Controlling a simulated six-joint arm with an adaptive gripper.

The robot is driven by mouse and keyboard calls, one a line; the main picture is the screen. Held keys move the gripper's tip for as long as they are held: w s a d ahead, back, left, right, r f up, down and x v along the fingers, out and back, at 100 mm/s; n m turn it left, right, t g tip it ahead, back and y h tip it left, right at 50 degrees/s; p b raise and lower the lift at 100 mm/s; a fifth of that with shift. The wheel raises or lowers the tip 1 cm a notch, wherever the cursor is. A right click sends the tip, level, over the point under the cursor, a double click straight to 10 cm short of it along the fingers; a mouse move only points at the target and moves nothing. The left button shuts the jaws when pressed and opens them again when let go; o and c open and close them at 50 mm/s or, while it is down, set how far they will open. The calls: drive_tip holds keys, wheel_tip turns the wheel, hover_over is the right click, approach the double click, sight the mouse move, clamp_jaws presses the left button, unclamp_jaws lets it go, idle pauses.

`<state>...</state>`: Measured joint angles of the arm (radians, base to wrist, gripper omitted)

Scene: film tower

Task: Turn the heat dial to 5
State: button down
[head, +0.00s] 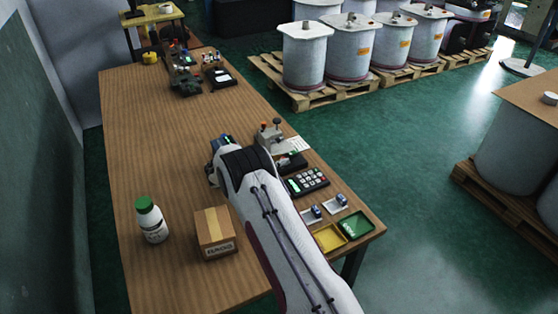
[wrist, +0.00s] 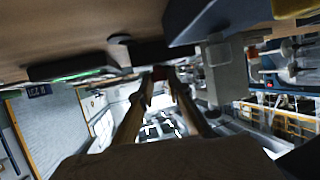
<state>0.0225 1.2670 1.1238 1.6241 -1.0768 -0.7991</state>
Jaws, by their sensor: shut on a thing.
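My gripper (wrist: 160,78) shows in the wrist view with its two fingers drawn together at the tips. They are closed on a small dark part that looks like the heat dial (wrist: 159,72), mostly covered by the fingers. Its pointer and numbers cannot be read. In the head view my arm covers the gripper and the dial. A blue device (head: 217,143) with a small green light shows just beyond the end of my arm, partly hidden.
A grey machine with a red-topped lever (head: 265,128) stands close to the right of my wrist. A keypad (head: 306,181), yellow tray (head: 328,238) and green tray (head: 355,225) lie right of my arm. A cardboard box (head: 214,233) and white bottle (head: 151,220) stand left. The table's left middle is clear.

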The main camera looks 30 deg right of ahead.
drive_tip(key=shift+w+r+m+g, duration=0.1)
drive_tip(key=shift+m+g, duration=0.4)
drive_tip(key=shift+g, duration=0.1)
drive_tip(key=c, duration=1.9)
unclamp_jaws()
drive_tip(key=shift+a, duration=0.1)
drive_tip(key=shift+v, duration=5.95)
